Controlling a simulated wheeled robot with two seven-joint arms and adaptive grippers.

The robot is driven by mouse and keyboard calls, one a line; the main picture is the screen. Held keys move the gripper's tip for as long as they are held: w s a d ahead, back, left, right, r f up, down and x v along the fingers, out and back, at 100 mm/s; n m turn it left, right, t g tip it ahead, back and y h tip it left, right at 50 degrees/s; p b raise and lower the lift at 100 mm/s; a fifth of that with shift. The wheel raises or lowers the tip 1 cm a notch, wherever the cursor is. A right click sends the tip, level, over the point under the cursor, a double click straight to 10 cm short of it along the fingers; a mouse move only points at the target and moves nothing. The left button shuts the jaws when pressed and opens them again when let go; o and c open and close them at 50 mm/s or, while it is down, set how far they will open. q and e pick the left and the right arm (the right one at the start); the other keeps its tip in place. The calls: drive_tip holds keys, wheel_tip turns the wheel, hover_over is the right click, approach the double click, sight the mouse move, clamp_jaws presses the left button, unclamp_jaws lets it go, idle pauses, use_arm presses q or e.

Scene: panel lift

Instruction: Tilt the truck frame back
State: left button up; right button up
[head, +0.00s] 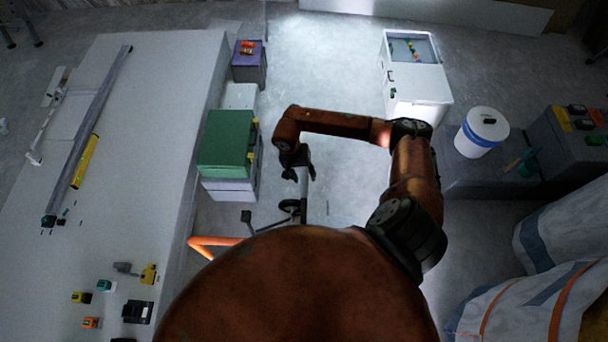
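My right gripper (300,175) is at the middle of the head view, with its arm coming in from the right. Its dark fingers are spread apart. A thin grey bar (304,195) shows below and between them, and I cannot tell whether they touch it. A bright orange tube (215,241), apparently part of the truck frame, shows at the lower left beside my body. A dark wheel (290,206) and a small dark pad (246,216) on a thin rod show near it. My body hides most of the frame. My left gripper is not in view.
A long pale bench (140,130) with tools fills the left. A white cabinet (412,80), a white bucket (481,133) and large sacks (550,270) are on the right. The floor beyond my gripper is clear.

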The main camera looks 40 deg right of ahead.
drive_tip(key=shift+c, duration=0.5)
clamp_jaws()
